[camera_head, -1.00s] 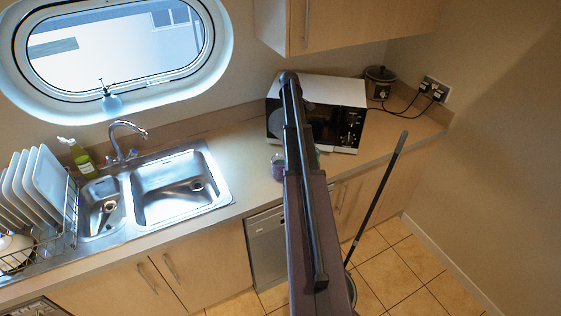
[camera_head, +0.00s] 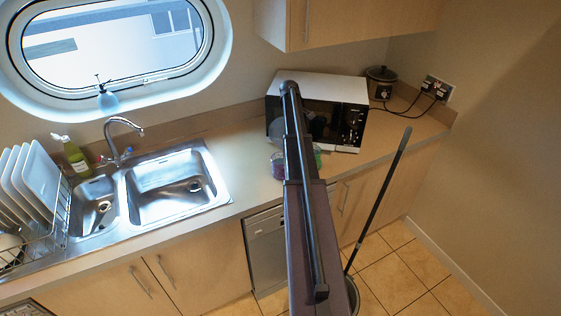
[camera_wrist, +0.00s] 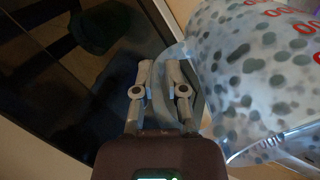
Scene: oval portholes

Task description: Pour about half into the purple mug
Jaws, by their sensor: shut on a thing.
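My gripper (camera_wrist: 160,85) is shut on the pale, see-through handle of a clear jug (camera_wrist: 255,80) at the right of the wrist view. The jug has red marks and shows many dark round spots through its wall. It looks tilted in that view, but I cannot tell its true tilt. In the head view, a small purplish thing (camera_head: 278,165), which may be the purple mug, stands on the counter left of my arm, partly hidden. A bit of green (camera_head: 318,155) shows right of my arm. My arm hides the gripper there. I cannot see whether anything is pouring.
A microwave (camera_head: 325,105) with a dark front stands behind my arm, with a small cooker (camera_head: 380,83) right of it. A sink (camera_head: 175,185) and a dish rack (camera_head: 45,225) are at the left. A long-handled mop (camera_head: 378,200) leans at the counter front. Counter between sink and arm is clear.

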